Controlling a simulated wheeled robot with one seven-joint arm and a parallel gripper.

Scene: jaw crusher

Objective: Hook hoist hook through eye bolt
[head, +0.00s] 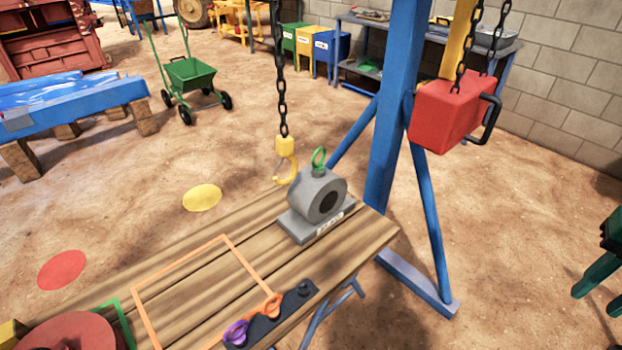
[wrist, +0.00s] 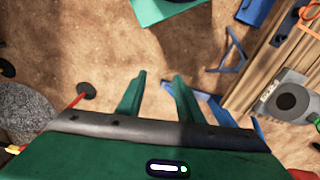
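The yellow hoist hook (head: 286,147) hangs on a black chain (head: 282,100) in the head view. It is just left of the green eye bolt (head: 319,157), apart from it. The eye bolt stands upright on top of a grey bearing housing (head: 306,197) at the far end of the wooden bench. My gripper (head: 596,302) is at the right edge of the head view, well away from the hook and bolt. In the wrist view its two green fingers (wrist: 159,76) are spread with nothing between them. The housing shows at the right there (wrist: 268,104).
A blue hoist post (head: 397,110) with braced legs stands behind the bench, between my gripper and the hook. A red hoist box (head: 447,118) hangs on chains beside it. The wooden bench (head: 190,300) carries an orange outline and a dark rack (head: 268,322) with shackles.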

